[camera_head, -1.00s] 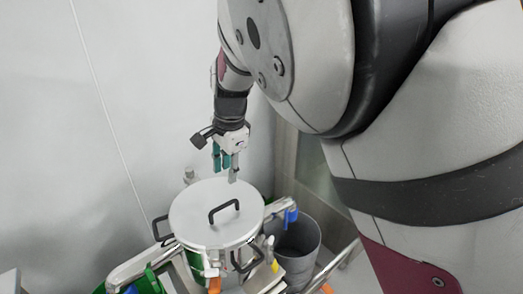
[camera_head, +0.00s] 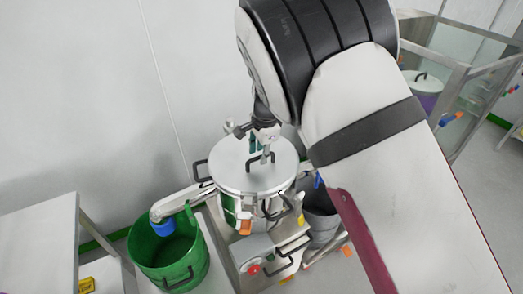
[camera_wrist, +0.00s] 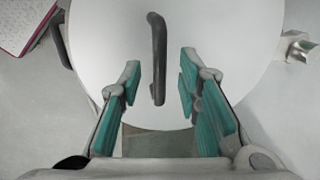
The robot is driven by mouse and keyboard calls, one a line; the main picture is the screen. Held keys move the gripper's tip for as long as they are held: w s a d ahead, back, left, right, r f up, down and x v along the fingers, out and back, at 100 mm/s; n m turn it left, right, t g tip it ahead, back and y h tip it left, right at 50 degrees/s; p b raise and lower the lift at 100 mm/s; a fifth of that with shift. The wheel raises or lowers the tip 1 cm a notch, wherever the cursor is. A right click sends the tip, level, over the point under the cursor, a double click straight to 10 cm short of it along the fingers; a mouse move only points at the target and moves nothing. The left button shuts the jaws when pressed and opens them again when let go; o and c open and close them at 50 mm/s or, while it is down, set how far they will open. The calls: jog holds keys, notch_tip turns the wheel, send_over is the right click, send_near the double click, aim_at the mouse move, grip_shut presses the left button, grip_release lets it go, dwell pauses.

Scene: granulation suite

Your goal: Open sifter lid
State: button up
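The sifter (camera_head: 228,205) stands against the wall with its round, light grey lid (camera_head: 228,165) lying flat on top. A black bar handle (camera_head: 262,158) rises from the middle of the lid. My gripper (camera_head: 260,150) is above the lid, close to the handle. In the wrist view the lid (camera_wrist: 105,40) fills the upper middle, and the handle (camera_wrist: 158,60) runs lengthwise, ahead of and between the teal-padded fingers. My gripper (camera_wrist: 160,85) is open, with a clear gap on both sides of the handle and nothing held. How high the fingers are above the lid is hard to tell.
A green bucket (camera_head: 140,250) with a blue spout end (camera_head: 163,228) above it is at the lower left. A grey bin (camera_head: 320,222) stands right of the sifter. A control box with a red button (camera_head: 253,270) is in front. A grey table (camera_head: 45,240) is far left.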

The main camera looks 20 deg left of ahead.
jog(key=shift+f, duration=0.3)
grip_shut()
jog(key=shift+w, duration=0.15)
